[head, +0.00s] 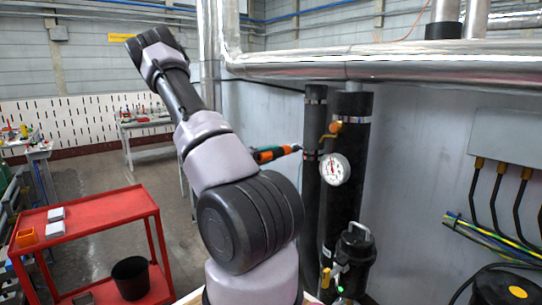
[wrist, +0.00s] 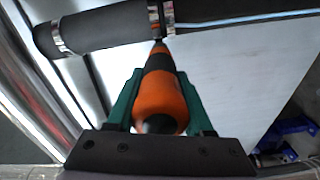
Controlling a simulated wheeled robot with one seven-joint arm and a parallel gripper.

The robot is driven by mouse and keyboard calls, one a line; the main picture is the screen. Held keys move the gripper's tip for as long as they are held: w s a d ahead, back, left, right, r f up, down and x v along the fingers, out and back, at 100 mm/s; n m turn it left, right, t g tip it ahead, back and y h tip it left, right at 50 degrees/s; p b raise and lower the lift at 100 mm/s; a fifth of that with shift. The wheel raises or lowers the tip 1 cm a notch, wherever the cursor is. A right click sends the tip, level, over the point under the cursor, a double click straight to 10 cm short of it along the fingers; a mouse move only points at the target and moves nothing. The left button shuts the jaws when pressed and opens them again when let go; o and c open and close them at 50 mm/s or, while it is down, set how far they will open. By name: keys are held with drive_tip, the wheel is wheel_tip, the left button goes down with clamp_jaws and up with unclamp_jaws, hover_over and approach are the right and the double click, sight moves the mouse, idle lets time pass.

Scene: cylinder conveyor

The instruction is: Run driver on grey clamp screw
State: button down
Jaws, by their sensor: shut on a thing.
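The driver is orange and black with a tapered nose (wrist: 158,95). It also shows in the head view (head: 276,153), pointing right at the thinner black pipe. My gripper (wrist: 157,80) is shut on it, with one green finger on each side. In the wrist view the driver tip is at a silvery grey clamp band (wrist: 156,14) around the pipe. The clamp band also shows in the head view (head: 309,154). The clamp's screw is too small to make out, and I cannot tell whether the tip touches it.
A second band (wrist: 57,40) circles the black pipe (wrist: 105,29). A red cart (head: 90,212) is at the left. A silver duct (head: 400,66) runs overhead.

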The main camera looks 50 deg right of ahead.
sight(265, 155)
drive_tip(key=shift+s+d+r, duration=0.1)
drive_tip(key=shift+d, duration=0.35)
idle(1.5)
drive_tip(key=shift+a, duration=0.15)
idle(0.6)
drive_tip(key=shift+w+a, duration=0.2)
drive_tip(key=shift+a, duration=1.6)
